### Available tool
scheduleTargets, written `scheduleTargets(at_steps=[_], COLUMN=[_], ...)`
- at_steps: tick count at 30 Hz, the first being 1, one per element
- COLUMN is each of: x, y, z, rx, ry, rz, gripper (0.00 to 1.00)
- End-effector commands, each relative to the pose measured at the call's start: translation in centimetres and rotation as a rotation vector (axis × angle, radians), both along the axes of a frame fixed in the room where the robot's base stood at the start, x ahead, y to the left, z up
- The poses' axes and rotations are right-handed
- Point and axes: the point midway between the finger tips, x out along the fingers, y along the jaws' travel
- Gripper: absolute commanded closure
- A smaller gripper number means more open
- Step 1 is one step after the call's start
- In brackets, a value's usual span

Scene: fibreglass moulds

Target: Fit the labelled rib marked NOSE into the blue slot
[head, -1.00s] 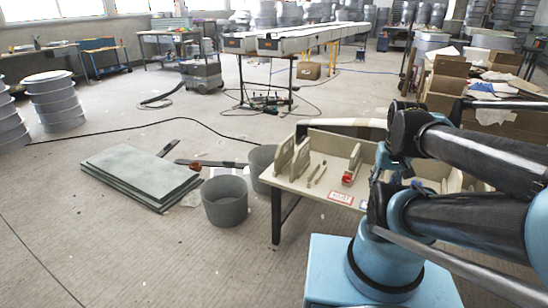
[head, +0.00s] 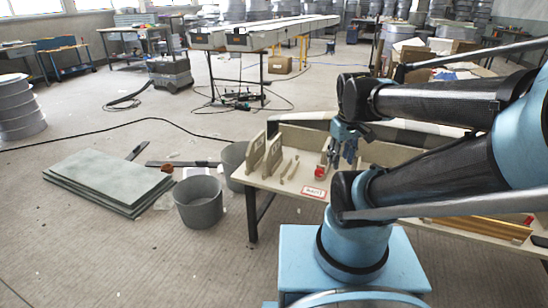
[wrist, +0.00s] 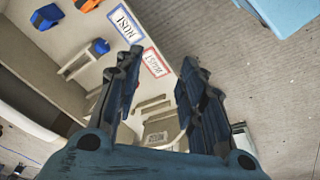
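My gripper (head: 343,163) is open and empty above the cream table. In the wrist view, its two dark fingers (wrist: 160,57) are spread apart. A blue-bordered label reading NOSE (wrist: 125,22) lies along the table edge, beside the left fingertip. A red-bordered label (wrist: 153,62), apparently WAIST, shows between the fingertips. A blue block (wrist: 45,17) and a pale strip with a blue end (wrist: 85,58) lie on the table; I cannot tell which is the blue slot. Pale upright ribs (head: 273,155) stand at the table's left end.
The cream table (head: 262,181) has raised boards along its back. An orange piece (wrist: 88,4) lies near the blue block. A red item (head: 319,173) sits behind the red label. Grey buckets (head: 198,203) and stacked grey sheets (head: 105,180) occupy the floor to the left.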

Motion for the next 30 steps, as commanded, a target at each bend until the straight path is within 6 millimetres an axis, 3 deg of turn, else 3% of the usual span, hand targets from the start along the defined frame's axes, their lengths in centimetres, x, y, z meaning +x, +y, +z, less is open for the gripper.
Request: scheduleTargets(at_steps=[6, 15, 23, 30], x=[5.2, 12.4, 18.5, 23.8], y=[1.7, 5.3, 9.7, 14.9], z=[2.2, 3.6, 3.4, 2.1], rx=[-0.099, -0.240, -0.367, -0.491], ry=[0.001, 0.010, 0.024, 0.047], rz=[0.350, 0.831, 1.244, 1.624], gripper=[0.63, 0.63, 0.63, 0.63])
